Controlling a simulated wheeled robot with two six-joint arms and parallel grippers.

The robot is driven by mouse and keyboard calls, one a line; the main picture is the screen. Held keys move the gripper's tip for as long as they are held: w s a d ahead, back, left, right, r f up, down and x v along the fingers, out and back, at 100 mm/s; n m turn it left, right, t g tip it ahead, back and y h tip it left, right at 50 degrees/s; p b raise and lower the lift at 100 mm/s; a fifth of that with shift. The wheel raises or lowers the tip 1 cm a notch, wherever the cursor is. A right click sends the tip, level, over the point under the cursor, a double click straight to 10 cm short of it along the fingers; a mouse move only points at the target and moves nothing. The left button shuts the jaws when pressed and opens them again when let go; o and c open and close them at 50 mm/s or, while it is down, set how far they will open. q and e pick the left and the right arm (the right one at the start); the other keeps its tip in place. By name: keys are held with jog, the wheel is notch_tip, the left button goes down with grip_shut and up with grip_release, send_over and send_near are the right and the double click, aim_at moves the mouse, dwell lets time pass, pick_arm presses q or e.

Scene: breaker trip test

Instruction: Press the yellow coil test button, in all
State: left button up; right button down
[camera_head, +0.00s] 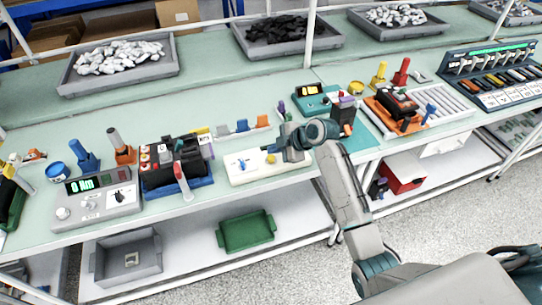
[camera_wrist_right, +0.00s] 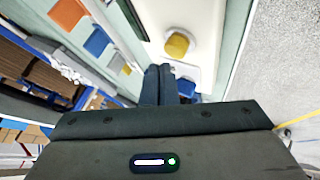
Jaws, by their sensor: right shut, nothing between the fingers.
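The yellow coil test button (camera_head: 271,158) sits on a white panel (camera_head: 245,178) at the table's front edge, near the middle of the head view. I cannot tell whether the fingertips touch the button. My left gripper is not in view.
A blue part (camera_head: 242,164) is on the panel's left half. A black breaker unit (camera_head: 175,162) on a blue base and a grey meter box (camera_head: 97,203) stand to the left. An orange fixture (camera_head: 397,110) stands to the right. Grey trays of parts line the back.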

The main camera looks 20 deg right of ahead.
jog(key=shift+r, duration=0.15)
notch_tip(320, 180, up, 5)
jog(key=p, duration=0.4)
dwell(0.6)
